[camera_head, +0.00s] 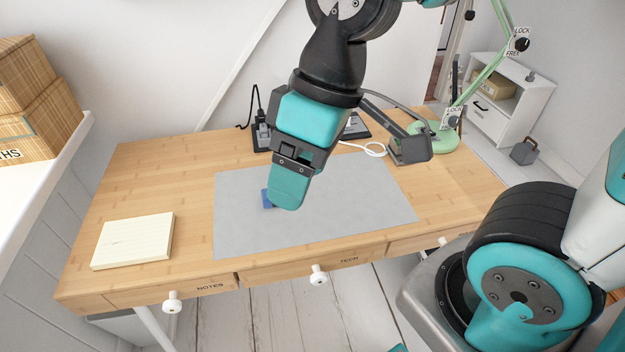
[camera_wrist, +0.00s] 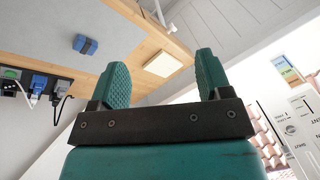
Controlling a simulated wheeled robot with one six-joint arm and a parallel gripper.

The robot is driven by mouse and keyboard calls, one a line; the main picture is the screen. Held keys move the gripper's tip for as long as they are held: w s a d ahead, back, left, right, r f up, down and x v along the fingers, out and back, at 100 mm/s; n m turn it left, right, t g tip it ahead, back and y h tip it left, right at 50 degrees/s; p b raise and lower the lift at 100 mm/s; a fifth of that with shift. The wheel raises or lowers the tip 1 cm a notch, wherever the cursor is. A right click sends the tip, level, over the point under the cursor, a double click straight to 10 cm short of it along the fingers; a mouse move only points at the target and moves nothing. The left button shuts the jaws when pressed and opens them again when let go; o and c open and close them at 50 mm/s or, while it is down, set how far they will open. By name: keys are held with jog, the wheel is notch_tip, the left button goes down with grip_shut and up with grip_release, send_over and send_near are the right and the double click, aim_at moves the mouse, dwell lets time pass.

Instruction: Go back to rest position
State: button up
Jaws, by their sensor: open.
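My gripper (camera_head: 288,196) hangs above the desk in the head view, its teal fingers pointing down. In the wrist view my gripper (camera_wrist: 161,62) is open, with two ridged teal fingers wide apart and nothing between them. A small blue object (camera_head: 267,199) lies on the grey mat (camera_head: 340,220), partly hidden behind my fingers in the head view. In the wrist view the blue object (camera_wrist: 86,44) is in full sight on the mat, apart from the fingers.
A cream notepad (camera_head: 133,240) lies at the desk's left front. A black socket unit (camera_head: 262,135) with plugs stands at the back. A green lamp base (camera_head: 437,137) is at the back right. Wicker boxes (camera_head: 38,130) sit on a shelf at left. The desk's left part is mostly clear.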

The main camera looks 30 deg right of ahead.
jog(key=s, duration=0.2)
jog(key=s+m, duration=0.1)
jog(key=shift+s+a+r, duration=0.1)
jog(key=shift+s+r, duration=0.15)
notch_tip(320, 180, up, 7)
jog(key=p, duration=0.6)
jog(key=shift+f+p, duration=0.15)
jog(key=shift+p, duration=0.15)
